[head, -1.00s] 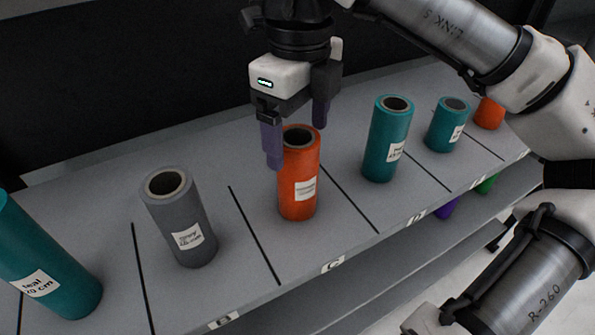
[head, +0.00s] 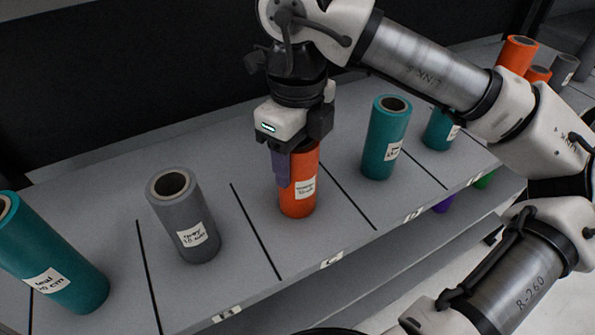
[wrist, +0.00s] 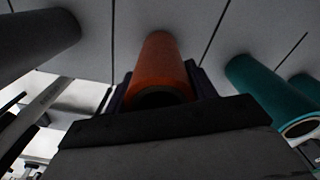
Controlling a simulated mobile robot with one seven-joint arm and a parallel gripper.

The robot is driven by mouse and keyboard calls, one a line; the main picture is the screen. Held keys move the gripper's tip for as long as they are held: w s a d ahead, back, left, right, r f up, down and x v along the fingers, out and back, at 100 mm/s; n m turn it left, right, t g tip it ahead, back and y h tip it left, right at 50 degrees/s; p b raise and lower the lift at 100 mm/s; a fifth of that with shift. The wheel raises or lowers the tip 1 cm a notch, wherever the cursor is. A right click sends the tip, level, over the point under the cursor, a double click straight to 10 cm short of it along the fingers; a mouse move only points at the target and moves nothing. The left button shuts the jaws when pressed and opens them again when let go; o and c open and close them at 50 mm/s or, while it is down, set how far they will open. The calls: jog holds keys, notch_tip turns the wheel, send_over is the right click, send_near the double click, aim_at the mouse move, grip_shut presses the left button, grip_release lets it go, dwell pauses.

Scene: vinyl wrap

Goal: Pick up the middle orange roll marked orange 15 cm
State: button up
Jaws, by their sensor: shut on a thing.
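The orange roll (head: 302,195) stands upright on the shelf in its own marked bay, its white label facing the front edge. The label's writing is too small to read surely. My gripper (head: 297,172) points down over it, with one purple finger in front of its left side. The other finger is hidden behind the roll in the head view. In the wrist view the orange roll (wrist: 160,68) lies between the two dark fingers, its hollow end nearest the camera. My gripper is shut on it, and its base appears to rest on the shelf.
A grey roll (head: 184,215) stands to the left and a teal roll (head: 385,140) to the right, each in a separate bay. Another teal roll (head: 50,262) is at far left. More teal and orange rolls (head: 517,55) stand at the right, partly behind my arm.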

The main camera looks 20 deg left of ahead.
jog(key=shift+c, duration=1.4)
jog(key=shift+r, duration=0.15)
notch_tip(320, 180, up, 20)
jog(key=p, duration=0.2)
jog(key=shift+p, duration=0.4)
